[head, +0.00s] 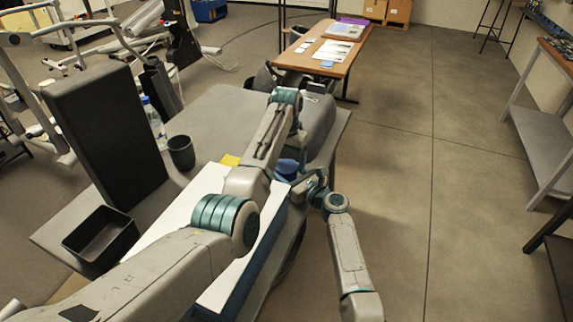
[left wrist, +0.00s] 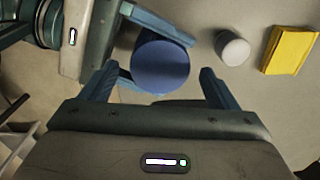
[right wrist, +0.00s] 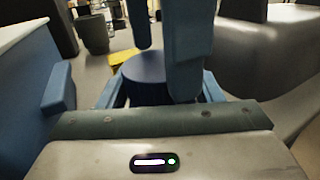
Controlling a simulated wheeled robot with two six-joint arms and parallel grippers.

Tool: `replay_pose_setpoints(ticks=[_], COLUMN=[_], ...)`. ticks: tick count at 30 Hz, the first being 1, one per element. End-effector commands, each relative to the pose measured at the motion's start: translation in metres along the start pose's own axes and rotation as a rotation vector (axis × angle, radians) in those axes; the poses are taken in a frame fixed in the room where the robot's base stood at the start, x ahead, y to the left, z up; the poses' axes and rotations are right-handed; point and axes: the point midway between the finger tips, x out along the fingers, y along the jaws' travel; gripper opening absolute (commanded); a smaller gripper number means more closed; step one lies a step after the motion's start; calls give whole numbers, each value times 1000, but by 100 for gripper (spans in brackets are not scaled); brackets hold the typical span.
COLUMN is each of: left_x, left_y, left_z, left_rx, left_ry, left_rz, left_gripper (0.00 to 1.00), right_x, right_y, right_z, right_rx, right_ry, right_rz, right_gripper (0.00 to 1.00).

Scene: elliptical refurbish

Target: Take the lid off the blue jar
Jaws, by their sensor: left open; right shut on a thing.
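The blue jar (head: 287,168) stands on the grey table beside the white-topped blue block. From above, its round blue top (left wrist: 161,66) fills the left wrist view's middle; I cannot make out a seam between lid and body. My right gripper (right wrist: 160,76) is shut on the jar from the side, with a finger on either side of it. My left gripper (left wrist: 159,70) is open above the jar, its fingers pointing down, apart from the top's sides. Its fingers also hang over the jar in the right wrist view and hide part of it.
A yellow box (left wrist: 290,50) and a small whitish round thing (left wrist: 232,48) are near the jar. A black cup (head: 181,153), a bottle (head: 153,122), a black tray (head: 101,236) and a tall dark panel (head: 105,130) stand left. The white-topped block (right wrist: 25,100) is close to my right gripper.

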Motion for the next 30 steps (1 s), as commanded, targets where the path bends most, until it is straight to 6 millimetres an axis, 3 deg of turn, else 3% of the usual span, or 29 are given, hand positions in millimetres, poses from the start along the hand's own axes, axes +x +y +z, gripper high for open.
replay_pose_setpoints(ticks=[6,13,14,17,26,30], left_x=[-22,-24,-24,-24,-24,-25], left_y=[0,0,0,0,0,0], left_z=[0,0,0,0,0,0], left_rx=[1,1,1,0,0,0], left_ry=[1,0,0,0,-1,-1], left_rz=[0,0,0,0,0,0], left_gripper=[82,82,82,82,82,82], right_x=[0,0,0,0,-1,-12], right_y=[0,0,0,0,0,0], right_z=[-1,0,0,0,0,-1], right_rx=[0,0,0,0,0,0], right_ry=[1,1,1,1,0,1], right_rz=[0,0,0,0,0,-1], right_gripper=[0,0,63,83,85,85])
